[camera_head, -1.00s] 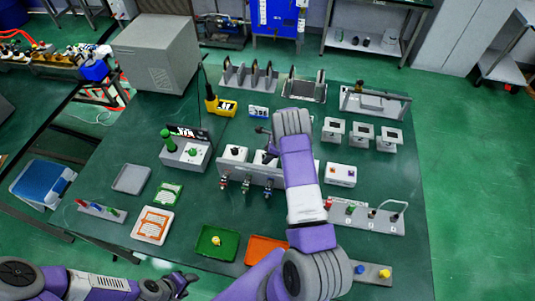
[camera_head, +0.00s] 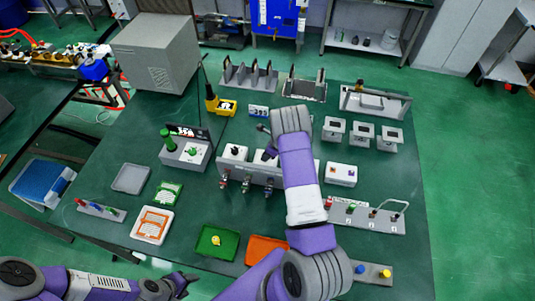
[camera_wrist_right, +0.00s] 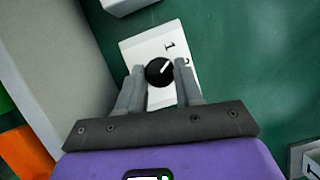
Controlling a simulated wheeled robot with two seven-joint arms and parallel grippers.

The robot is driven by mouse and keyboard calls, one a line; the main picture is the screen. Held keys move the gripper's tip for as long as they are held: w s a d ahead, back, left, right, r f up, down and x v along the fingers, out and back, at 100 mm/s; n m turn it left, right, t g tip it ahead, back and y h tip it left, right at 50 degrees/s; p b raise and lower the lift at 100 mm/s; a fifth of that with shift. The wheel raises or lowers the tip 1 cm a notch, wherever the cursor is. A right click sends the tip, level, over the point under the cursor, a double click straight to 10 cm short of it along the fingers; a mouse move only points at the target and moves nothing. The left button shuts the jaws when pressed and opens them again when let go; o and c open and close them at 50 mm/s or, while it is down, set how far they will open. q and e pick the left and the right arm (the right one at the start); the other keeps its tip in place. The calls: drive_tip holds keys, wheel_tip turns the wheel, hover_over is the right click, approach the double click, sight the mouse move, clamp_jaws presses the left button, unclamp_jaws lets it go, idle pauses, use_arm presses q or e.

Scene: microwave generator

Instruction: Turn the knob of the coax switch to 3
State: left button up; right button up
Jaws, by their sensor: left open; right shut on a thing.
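The coax switch shows in the right wrist view as a white plate (camera_wrist_right: 144,50) with a round black knob (camera_wrist_right: 158,72). The knob's white pointer line points up and right, between the printed "1" and another mark partly hidden by the right finger. My right gripper (camera_wrist_right: 160,84) has its two fingers on either side of the knob, shut on it. In the head view the right gripper (camera_head: 268,151) is over the grey panel (camera_head: 256,171) in the middle of the table, and its arm hides part of that panel. My left gripper (camera_head: 187,283) is open and empty at the table's front left.
A grey box with a green knob (camera_head: 186,152) stands left of the panel. A white box with buttons (camera_head: 341,174) stands to its right. Green (camera_head: 204,248) and orange (camera_head: 259,252) trays lie in front. Several metal connectors stick out of the panel's front.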

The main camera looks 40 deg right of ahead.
drive_tip(key=m+h, duration=0.1)
drive_tip(key=m, duration=0.1)
drive_tip(key=m+h+b, duration=0.1)
drive_tip(key=m, duration=0.2)
drive_tip(key=shift+a+m+t, duration=0.2)
drive_tip(key=shift+m+t, duration=0.1)
drive_tip(key=m+h, duration=0.1)
drive_tip(key=m, duration=0.2)
drive_tip(key=shift+a+m, duration=0.1)
drive_tip(key=shift+m, duration=0.2)
drive_tip(key=m+h+p, duration=0.1)
drive_tip(key=m+p, duration=0.1)
drive_tip(key=m, duration=0.1)
drive_tip(key=shift+a+r+g, duration=0.15)
drive_tip(key=shift+g, duration=0.25)
drive_tip(key=m+h+p, duration=0.1)
drive_tip(key=m+p, duration=0.1)
drive_tip(key=m, duration=0.1)
drive_tip(key=shift+w+g, duration=0.1)
drive_tip(key=shift+g, duration=0.2)
drive_tip(key=shift+m+h+p, duration=0.35)
drive_tip(key=shift+m+h, duration=0.05)
drive_tip(key=shift+m, duration=0.4)
drive_tip(key=o, duration=1)
drive_tip(key=shift+o, duration=0.2)
